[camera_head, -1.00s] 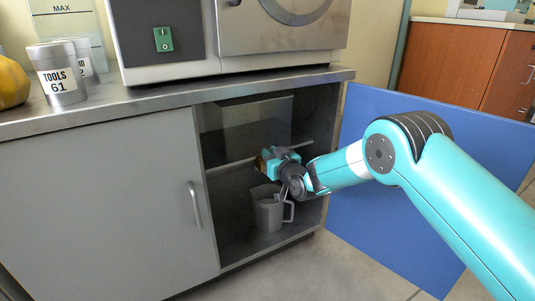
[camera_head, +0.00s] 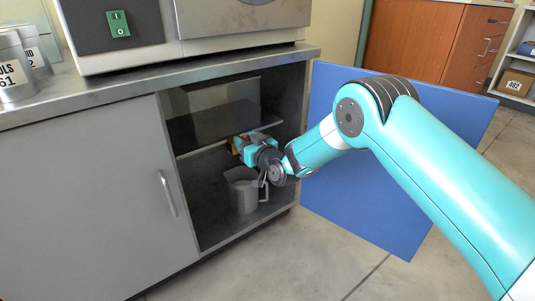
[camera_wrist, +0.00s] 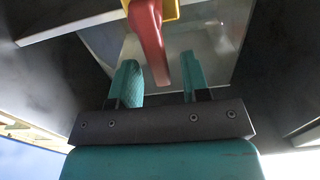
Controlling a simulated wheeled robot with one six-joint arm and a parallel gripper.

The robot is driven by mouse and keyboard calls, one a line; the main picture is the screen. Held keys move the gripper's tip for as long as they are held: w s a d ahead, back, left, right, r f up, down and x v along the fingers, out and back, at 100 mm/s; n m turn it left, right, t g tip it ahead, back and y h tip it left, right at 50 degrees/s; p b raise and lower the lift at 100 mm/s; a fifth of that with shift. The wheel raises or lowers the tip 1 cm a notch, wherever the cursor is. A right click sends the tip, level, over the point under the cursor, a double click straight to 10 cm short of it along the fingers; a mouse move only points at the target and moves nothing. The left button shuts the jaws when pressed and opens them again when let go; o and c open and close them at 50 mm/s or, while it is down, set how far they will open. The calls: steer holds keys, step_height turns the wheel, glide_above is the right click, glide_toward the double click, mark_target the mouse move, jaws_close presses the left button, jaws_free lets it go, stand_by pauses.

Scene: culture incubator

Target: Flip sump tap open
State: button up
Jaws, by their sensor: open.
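The sump tap shows at the top of the wrist view, with a red lever (camera_wrist: 148,40) and a yellow body (camera_wrist: 170,10). The lever hangs down between the two teal fingers of my gripper (camera_wrist: 159,63). The fingers are apart, with a gap seen on each side of the lever. In the head view my gripper (camera_head: 242,146) is inside the open cabinet, below the shelf. Only a small orange-yellow patch shows beside it there, and the fingertips are hard to make out. The tap's fixing is out of the wrist view.
A grey measuring jug (camera_head: 241,193) stands on the cabinet floor just below my gripper. A glassy tank (camera_head: 222,95) sits on the shelf above. The cabinet's left door (camera_head: 85,195) is shut. A blue panel (camera_head: 375,205) stands to the right of the opening.

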steer(key=b+v, duration=0.2)
steer(key=v, duration=1.2)
steer(key=shift+s+d+b, duration=0.2)
steer(key=shift+s+b, duration=0.1)
steer(key=shift+b, duration=0.05)
steer(key=shift+r, duration=0.1)
